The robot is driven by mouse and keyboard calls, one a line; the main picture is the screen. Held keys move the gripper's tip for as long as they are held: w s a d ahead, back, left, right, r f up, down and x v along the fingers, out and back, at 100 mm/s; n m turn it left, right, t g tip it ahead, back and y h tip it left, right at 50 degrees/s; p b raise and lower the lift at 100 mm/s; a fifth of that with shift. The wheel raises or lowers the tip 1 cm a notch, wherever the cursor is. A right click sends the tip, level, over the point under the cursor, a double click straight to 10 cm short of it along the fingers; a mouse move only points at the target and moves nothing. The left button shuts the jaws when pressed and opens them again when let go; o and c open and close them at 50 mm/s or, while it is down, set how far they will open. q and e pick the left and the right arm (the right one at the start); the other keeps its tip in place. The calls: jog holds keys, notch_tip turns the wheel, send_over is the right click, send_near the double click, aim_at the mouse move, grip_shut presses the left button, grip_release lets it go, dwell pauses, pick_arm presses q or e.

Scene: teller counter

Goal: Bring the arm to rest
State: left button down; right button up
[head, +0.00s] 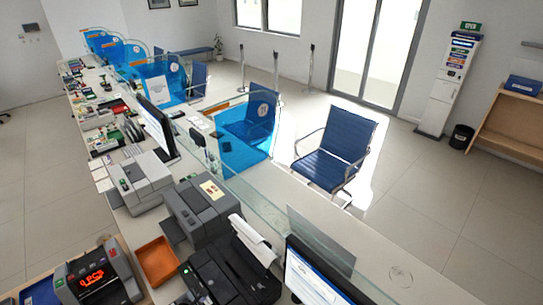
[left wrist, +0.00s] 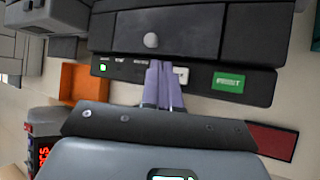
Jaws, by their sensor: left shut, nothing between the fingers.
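My left gripper (left wrist: 160,68) shows in the left wrist view. Its two lavender fingers lie together, shut with nothing between them. The fingertips overlap the front panel of a dark machine (left wrist: 115,70), between a small green light and a green button marked like PRINT (left wrist: 228,82). I cannot tell whether they touch it. Neither gripper shows in the head view. My right gripper is in no view.
An orange tray (head: 158,260) sits between a counting machine with red digits (head: 95,275) and a black printer (head: 230,275). It also shows in the left wrist view (left wrist: 85,82). A glass screen and monitor (head: 315,275) stand nearby. Open floor (head: 425,180) lies beyond the counter.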

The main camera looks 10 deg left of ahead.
pick_arm(q)
jog(key=s+f+m+g, duration=0.2)
jog(key=s+f+m, duration=0.1)
jog(key=s, duration=1)
jog(key=s+d+r+m+g, duration=0.1)
jog(key=s+d+r+m, duration=0.3)
jog(key=r+m, duration=0.4)
jog(key=s+d+r+m+g, duration=0.1)
jog(key=s+d+r+m, duration=0.3)
jog(key=r+m, duration=0.3)
jog(key=s+d+r+m+g, duration=0.1)
jog(key=s+d+r+m, duration=0.4)
jog(key=r+m, duration=0.3)
jog(key=m, duration=0.3)
jog(key=shift+s+r, duration=0.3)
jog(key=shift+d, duration=0.1)
